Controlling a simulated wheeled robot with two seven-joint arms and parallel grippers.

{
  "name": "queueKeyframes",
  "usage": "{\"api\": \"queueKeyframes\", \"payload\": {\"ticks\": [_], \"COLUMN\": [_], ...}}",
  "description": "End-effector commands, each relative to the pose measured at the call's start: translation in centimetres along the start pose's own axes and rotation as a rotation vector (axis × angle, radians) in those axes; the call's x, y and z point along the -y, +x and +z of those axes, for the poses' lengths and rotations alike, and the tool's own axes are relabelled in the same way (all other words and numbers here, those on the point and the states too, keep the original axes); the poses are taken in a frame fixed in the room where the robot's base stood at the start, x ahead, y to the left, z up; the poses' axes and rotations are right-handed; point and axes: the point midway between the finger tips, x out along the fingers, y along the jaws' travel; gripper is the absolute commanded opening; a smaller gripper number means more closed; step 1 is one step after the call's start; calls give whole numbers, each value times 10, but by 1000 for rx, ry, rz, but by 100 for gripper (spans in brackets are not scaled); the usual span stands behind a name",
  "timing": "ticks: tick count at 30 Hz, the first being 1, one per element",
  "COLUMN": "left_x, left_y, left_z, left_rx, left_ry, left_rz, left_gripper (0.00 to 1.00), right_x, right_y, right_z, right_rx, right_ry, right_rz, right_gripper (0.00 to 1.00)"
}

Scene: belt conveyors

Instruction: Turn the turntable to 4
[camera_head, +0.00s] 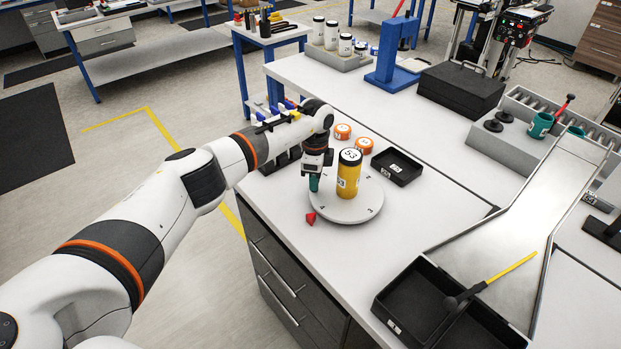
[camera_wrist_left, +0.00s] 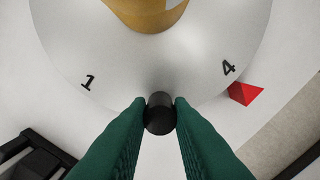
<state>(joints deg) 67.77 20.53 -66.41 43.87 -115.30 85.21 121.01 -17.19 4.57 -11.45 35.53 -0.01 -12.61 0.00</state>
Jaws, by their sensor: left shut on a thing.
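The turntable is a round white disc (camera_head: 358,208) on the bench, with numbers around its rim. A yellow cylinder (camera_head: 347,185) with a black band and the label 53 stands on it. A red pointer (camera_head: 310,218) lies on the bench beside the rim. In the left wrist view, the numeral 4 is close beside the red pointer (camera_wrist_left: 244,93), nearly in line with it; the 1 is farther left. My left gripper (camera_head: 314,183) reaches down at the disc's left rim. Its green fingers are shut on a black knob (camera_wrist_left: 160,113) at the rim. My right gripper is out of view.
A black tray (camera_head: 398,166) and orange-topped containers (camera_head: 364,145) stand just behind the disc. A metal chute (camera_head: 520,230) and a black bin (camera_head: 425,300) with a yellow-handled tool are at the right. Bench in front of the disc is mostly clear.

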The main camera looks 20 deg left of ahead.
Motion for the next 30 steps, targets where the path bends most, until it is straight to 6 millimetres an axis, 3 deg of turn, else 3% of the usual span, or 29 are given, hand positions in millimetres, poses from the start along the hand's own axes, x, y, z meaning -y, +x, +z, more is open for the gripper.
{"api": "queueKeyframes", "payload": {"ticks": [9,10,14,23,30], "left_x": [0,0,0,0,-1], "left_y": [-1,-1,-1,-2,-34], "left_z": [0,0,0,0,0], "left_rx": [1,1,1,1,3], "left_ry": [-5,-5,-4,-2,-1], "left_rz": [1,1,0,0,5], "left_gripper": [0,23,41,41,41], "right_x": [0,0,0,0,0], "right_y": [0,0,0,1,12], "right_z": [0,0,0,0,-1], "right_rx": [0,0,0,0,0], "right_ry": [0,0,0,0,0], "right_rz": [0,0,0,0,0], "right_gripper": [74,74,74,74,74]}}
